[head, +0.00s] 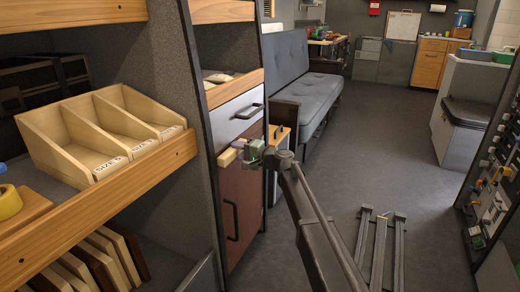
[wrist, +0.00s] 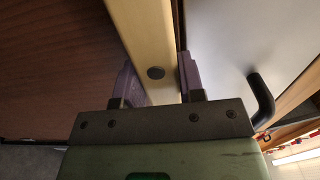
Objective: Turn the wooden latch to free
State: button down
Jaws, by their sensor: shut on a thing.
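The wooden latch (wrist: 145,35) is a pale bar with a dark round screw head. In the wrist view it runs between the brown door panel (wrist: 60,60) and the white drawer front (wrist: 225,45). My gripper (wrist: 156,68) has one purple finger on each side of the bar and is shut on it near the screw. In the head view my gripper (head: 246,152) is at the cabinet front, and the latch (head: 227,158) shows as a small pale block to its left. The rest of the latch is hidden by the gripper there.
The white drawer has a dark handle (head: 249,111), close to the gripper in the wrist view (wrist: 261,97). The brown door has a tall dark handle (head: 231,220). A shelf with a wooden divided tray (head: 60,160) stands at left.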

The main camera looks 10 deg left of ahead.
dwell(0.3)
jog(key=c, duration=0.7)
grip_release()
jog(key=d, duration=0.3)
jog(key=s+d, duration=0.1)
jog(key=d, duration=0.3)
jog(key=s+d, duration=0.1)
jog(key=d, duration=0.2)
jog(key=shift+d, duration=0.35)
jog(key=shift+s, duration=0.15)
